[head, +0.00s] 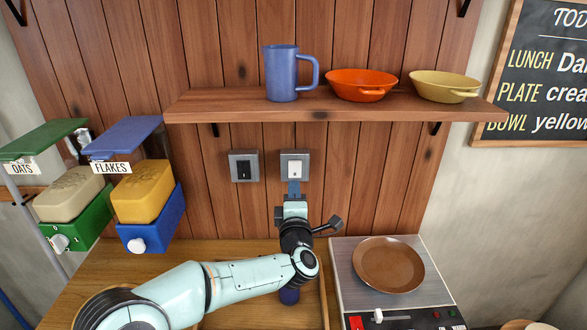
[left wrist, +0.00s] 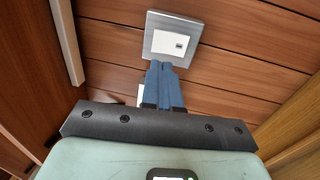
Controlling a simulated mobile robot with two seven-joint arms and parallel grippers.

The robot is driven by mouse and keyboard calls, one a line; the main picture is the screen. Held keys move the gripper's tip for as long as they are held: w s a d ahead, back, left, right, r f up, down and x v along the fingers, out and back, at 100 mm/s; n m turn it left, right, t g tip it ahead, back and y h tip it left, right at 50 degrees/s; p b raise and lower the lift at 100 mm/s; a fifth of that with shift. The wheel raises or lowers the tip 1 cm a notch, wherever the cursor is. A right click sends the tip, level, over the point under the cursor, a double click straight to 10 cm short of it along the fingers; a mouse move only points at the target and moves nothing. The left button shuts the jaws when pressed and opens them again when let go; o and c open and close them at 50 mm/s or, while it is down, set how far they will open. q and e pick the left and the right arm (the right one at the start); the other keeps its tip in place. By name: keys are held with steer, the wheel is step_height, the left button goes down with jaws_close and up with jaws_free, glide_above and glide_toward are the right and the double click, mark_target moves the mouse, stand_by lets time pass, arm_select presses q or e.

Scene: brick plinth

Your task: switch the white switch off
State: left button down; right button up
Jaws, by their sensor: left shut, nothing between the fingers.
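The white switch (head: 294,168) sits on a grey metal plate on the wooden wall, below the shelf. It also shows in the left wrist view (left wrist: 170,44), just beyond my fingertips. My left gripper (head: 293,186) is shut and empty, with its blue fingers pointing at the lower part of that plate. In the left wrist view the closed fingertips (left wrist: 161,65) overlap the plate's lower edge; I cannot tell whether they touch it. The rocker's exact tilt is too small to read. My right gripper is not in view.
A black switch (head: 244,169) is left of the white one. A shelf (head: 225,106) above holds a blue mug (head: 282,75), an orange bowl (head: 361,84) and a yellow bowl (head: 444,86). Dispensers stand left; a brown plate (head: 389,265) lies on the hob (head: 347,272) at right.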

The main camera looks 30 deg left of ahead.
mark_target(293, 164)
arm_select(q)
steer(key=p+x, duration=0.2)
steer(key=x, duration=0.4)
steer(key=shift+d+r, duration=0.1)
steer(key=shift+r, duration=0.05)
steer(key=shift+w+a, duration=0.25)
steer(key=shift+w, duration=0.15)
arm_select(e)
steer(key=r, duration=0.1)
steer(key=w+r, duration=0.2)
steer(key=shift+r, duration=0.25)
arm_select(q)
steer(key=shift+w+a+r+g+p, duration=0.15)
steer(key=shift+r+p, duration=0.15)
steer(key=shift+p, duration=0.25)
steer(key=shift+w+r+g+p, duration=0.15)
steer(key=shift+r+p, duration=0.15)
steer(key=shift+p, duration=0.2)
steer(key=shift+s+f, duration=0.2)
steer(key=shift+f, duration=0.1)
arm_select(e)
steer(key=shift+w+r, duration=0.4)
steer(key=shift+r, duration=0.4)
